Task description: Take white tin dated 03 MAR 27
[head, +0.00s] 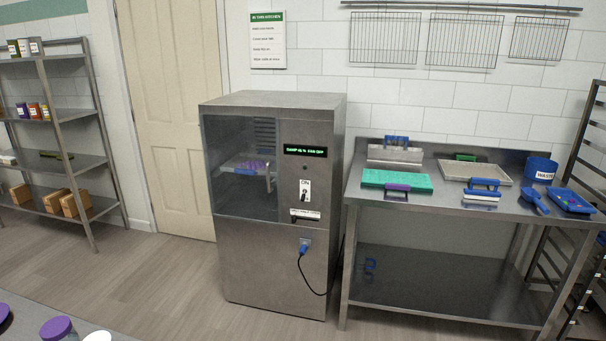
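No date can be read on anything in view, so I cannot tell which thing is the white tin dated 03 MAR 27. A round white top (97,337) shows at the bottom edge of the head view, at the lower left, mostly cut off. Beside it is a container with a purple lid (57,327), and part of another purple lid (3,313) is at the left edge. Small containers with pale labels (24,47) stand on the upper level of the left rack, too small to read. Neither of my grippers is in view.
A steel machine (268,262) with a lit display stands in the middle. A steel table (440,205) at the right holds trays, scrapers and a blue bin (541,170). The left rack (62,138) holds jars and boxes. The wooden floor (165,270) between is clear.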

